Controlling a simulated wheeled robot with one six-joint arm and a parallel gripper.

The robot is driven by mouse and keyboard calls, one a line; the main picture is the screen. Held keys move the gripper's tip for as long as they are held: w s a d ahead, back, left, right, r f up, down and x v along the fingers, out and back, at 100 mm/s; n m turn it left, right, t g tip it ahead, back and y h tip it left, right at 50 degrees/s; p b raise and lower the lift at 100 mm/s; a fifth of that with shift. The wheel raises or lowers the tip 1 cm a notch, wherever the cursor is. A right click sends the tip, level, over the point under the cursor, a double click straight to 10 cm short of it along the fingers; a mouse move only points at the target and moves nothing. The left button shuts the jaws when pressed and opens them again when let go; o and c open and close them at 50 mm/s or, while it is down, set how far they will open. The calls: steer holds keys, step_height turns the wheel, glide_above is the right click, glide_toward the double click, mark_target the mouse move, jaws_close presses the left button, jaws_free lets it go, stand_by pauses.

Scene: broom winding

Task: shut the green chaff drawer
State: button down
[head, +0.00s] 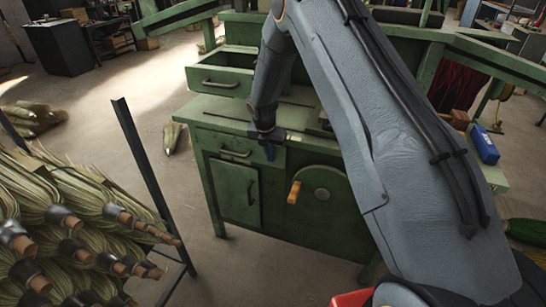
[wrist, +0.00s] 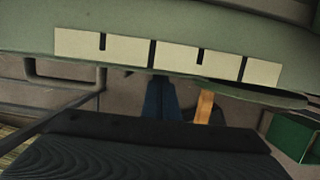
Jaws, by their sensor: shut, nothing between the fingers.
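A green drawer (head: 218,82) with a metal bar handle stands pulled out at the upper left of the green bench in the head view, its inside partly showing. A second green drawer front (head: 212,143) with a bar handle sits below the worktop and looks about flush. I cannot tell from labels which is the chaff drawer. My gripper (head: 269,151) points down at the worktop's front edge, right of the lower handle, its blue fingers shut and empty. The fingers also show in the wrist view (wrist: 160,98), near a pale marked strip (wrist: 180,56). Contact is unclear.
A round plate with a wooden crank handle (head: 294,192) is on the bench front, right of my gripper. A cabinet door (head: 235,190) is below the lower drawer. A blue box (head: 484,143) lies at right. A rack of brooms (head: 75,225) stands at left, with floor between.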

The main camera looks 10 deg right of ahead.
steer(key=shift+w+d+r, duration=0.15)
steer(key=shift+w, duration=0.15)
